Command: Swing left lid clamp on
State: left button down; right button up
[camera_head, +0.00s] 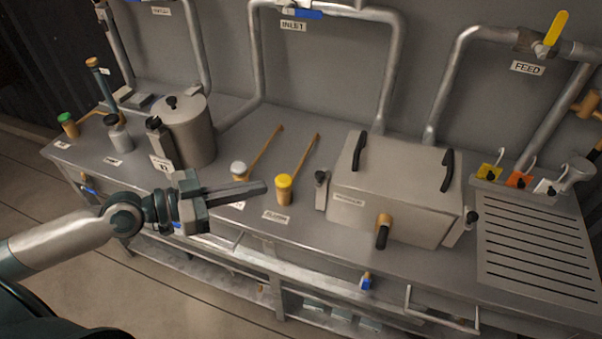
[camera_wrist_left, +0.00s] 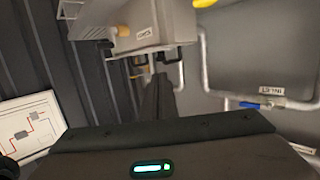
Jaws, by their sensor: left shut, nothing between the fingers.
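The steel box (camera_head: 395,185) with two black lid handles stands on the bench right of centre. The left lid clamp (camera_head: 321,190), a small metal bar with a black knob, stands at the box's left side. Whether it touches the lid is unclear. A second clamp (camera_head: 459,229) leans outward at the right side. My left gripper (camera_head: 262,188) is shut and empty, pointing right, apart from and left of the left clamp. In the left wrist view its dark fingers (camera_wrist_left: 158,97) are together; I cannot make out the clamp there. My right gripper is not in view.
A yellow-capped jar (camera_head: 284,189) and a white-capped jar (camera_head: 240,171) stand close to my left gripper. A steel pot (camera_head: 188,130) stands behind it. A brown-and-black valve handle (camera_head: 383,229) sticks out from the box front. A slotted drain plate (camera_head: 540,245) lies at the right.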

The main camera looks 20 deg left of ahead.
pick_arm(q)
jog(key=p, duration=0.6)
send_near(316, 176)
jog(key=r+x, duration=0.1)
jog(key=x, duration=0.3)
jog(key=shift+w+d+f+p, duration=0.3)
jog(key=shift+w+d+f, duration=0.45)
jog(key=shift+w+d, duration=0.1)
